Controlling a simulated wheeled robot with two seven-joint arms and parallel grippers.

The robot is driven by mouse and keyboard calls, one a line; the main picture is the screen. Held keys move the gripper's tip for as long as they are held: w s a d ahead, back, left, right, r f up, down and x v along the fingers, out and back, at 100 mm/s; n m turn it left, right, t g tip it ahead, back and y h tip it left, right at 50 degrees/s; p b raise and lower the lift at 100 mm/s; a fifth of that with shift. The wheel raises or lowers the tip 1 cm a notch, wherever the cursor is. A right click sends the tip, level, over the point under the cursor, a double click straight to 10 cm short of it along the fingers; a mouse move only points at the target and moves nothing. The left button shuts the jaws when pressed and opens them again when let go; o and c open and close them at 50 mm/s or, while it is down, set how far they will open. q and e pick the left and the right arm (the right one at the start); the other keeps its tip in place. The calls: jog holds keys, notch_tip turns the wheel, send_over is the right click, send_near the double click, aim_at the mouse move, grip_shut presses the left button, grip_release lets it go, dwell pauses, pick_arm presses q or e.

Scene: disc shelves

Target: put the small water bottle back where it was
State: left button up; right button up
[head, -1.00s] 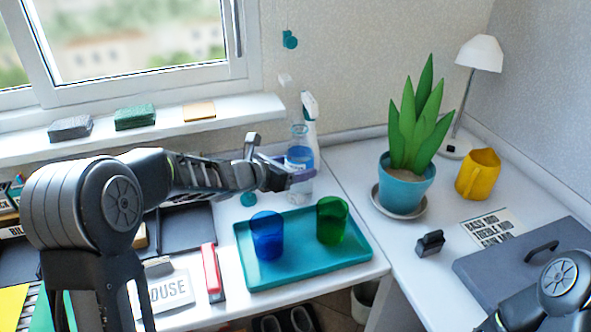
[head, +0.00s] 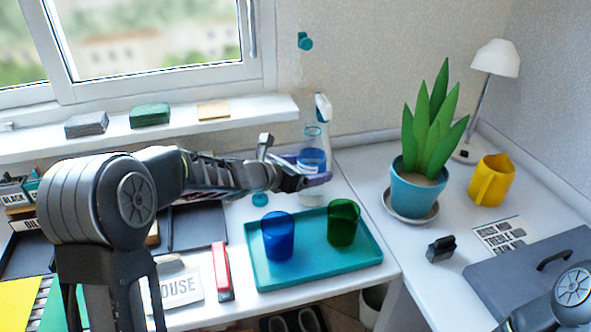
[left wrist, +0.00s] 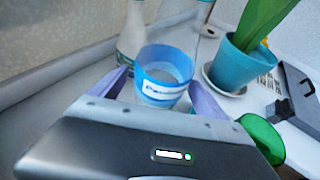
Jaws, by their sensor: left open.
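The small water bottle (head: 313,158), clear with a blue label band, stands upright on the desk behind the teal tray. My left gripper (head: 318,180) is open in front of it and hides its lower part. In the left wrist view the bottle's blue band (left wrist: 160,82) shows between the two purple fingers (left wrist: 162,95), with no clear grip on it. Whether a finger touches it, I cannot tell. My right gripper is out of view; only part of my right arm shows at the lower right.
A white spray bottle (head: 323,112) stands close behind the water bottle. The teal tray (head: 310,268) holds a blue cup (head: 278,237) and a green cup (head: 343,223). A potted plant (head: 418,190) and yellow jug (head: 492,181) stand on the right desk.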

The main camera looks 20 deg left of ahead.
pick_arm(q)
jog(key=p+v, duration=0.1)
jog(key=v, duration=1.1)
